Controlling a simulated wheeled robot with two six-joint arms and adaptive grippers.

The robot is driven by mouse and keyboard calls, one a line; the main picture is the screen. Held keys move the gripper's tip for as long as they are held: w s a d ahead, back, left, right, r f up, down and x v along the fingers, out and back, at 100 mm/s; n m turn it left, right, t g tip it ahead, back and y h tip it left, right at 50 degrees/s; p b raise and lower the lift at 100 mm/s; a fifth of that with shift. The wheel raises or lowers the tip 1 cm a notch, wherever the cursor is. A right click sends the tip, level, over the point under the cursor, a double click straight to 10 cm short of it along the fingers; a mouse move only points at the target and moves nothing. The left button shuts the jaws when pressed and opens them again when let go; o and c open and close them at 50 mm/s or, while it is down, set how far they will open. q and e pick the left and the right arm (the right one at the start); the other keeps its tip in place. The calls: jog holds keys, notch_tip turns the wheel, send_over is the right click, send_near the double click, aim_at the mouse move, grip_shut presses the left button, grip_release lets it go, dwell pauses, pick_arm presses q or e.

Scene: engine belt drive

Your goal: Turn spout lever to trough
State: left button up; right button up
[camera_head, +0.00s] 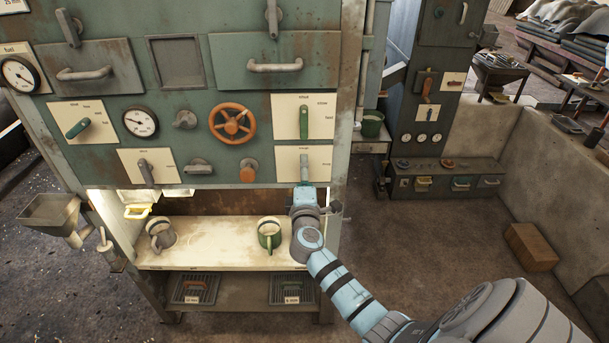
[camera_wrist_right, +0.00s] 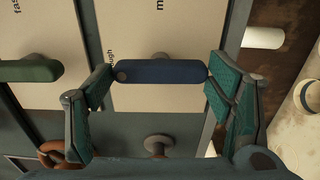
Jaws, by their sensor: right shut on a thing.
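The spout lever is a dark blue handle (camera_wrist_right: 160,72) on a cream plate (camera_wrist_right: 150,25) in the right wrist view. It lies crosswise in that picture, near printed words, one ending in "ough". My right gripper (camera_head: 304,188) is at the plate (camera_head: 319,160) on the lower right of the green panel. Its two teal-padded fingers are shut on the blue handle, one at each end. In the head view the gripper hides most of the lever. My left gripper is in neither view.
A green lever (camera_head: 303,122) sits on the plate just above. An orange handwheel (camera_head: 232,123) and orange knob (camera_head: 248,171) are to the left.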

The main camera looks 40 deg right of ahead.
jog(key=shift+f, duration=0.15)
jog(key=o, duration=1.2)
jog(key=v, duration=1.2)
jog(key=shift+a, duration=0.1)
